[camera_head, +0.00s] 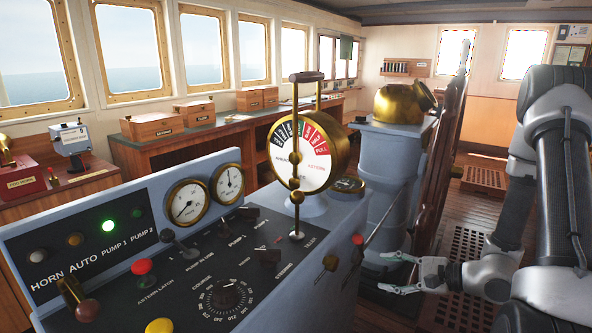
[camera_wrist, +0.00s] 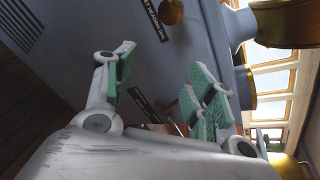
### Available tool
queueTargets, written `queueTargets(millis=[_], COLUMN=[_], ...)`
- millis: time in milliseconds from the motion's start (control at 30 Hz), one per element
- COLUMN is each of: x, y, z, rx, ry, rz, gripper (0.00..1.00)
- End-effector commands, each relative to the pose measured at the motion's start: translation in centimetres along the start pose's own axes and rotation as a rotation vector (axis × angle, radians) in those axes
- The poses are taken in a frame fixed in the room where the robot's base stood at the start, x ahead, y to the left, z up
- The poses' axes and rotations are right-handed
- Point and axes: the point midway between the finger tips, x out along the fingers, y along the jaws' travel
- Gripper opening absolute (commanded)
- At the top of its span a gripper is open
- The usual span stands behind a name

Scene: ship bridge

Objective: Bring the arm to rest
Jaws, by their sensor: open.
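My gripper (camera_head: 393,273) is at the right of the head view, beside the right end of the blue-grey control console (camera_head: 335,293). Its fingers point left toward the console side. In the wrist view my gripper (camera_wrist: 165,88) shows its green-padded fingers spread apart, with nothing held between them. The console side fills much of the wrist view behind the fingers. My arm hangs down along the right edge of the head view, bent at the elbow. Whether a fingertip touches the console cannot be told.
A brass telegraph dial (camera_head: 312,150) with a tall lever stands on the console. A blue-grey pedestal with a brass top (camera_head: 398,103) and a wooden wheel (camera_head: 437,165) stand beyond my gripper. Floor gratings (camera_head: 467,252) lie near my arm. Wooden cabinets (camera_head: 185,150) line the windows.

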Motion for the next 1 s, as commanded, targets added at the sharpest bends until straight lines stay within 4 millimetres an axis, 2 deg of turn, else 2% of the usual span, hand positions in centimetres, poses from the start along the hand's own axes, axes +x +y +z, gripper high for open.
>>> queueTargets(millis=[33,200,333,467,567,700,900,1000], x=[-0.9,-5.3,-9.6,-14.4,-18.0,-22.1,-26.1,-27.1], y=[1.0,4.0,5.3,5.5,4.4,1.5,-3.7,-5.6], z=[1.5,6.5,9.0,10.1,10.4,10.8,13.1,15.0], rx=[0.017,-0.005,-0.105,-0.273,-0.432,-0.682,-1.071,-1.225], ry=[-0.046,-0.168,-0.194,-0.152,-0.081,0.047,0.23,0.296], rz=[0.062,0.336,0.567,0.798,0.948,1.099,1.19,1.173], gripper=[0.55,0.55,0.55,0.55,0.55,0.55,0.55,0.55])
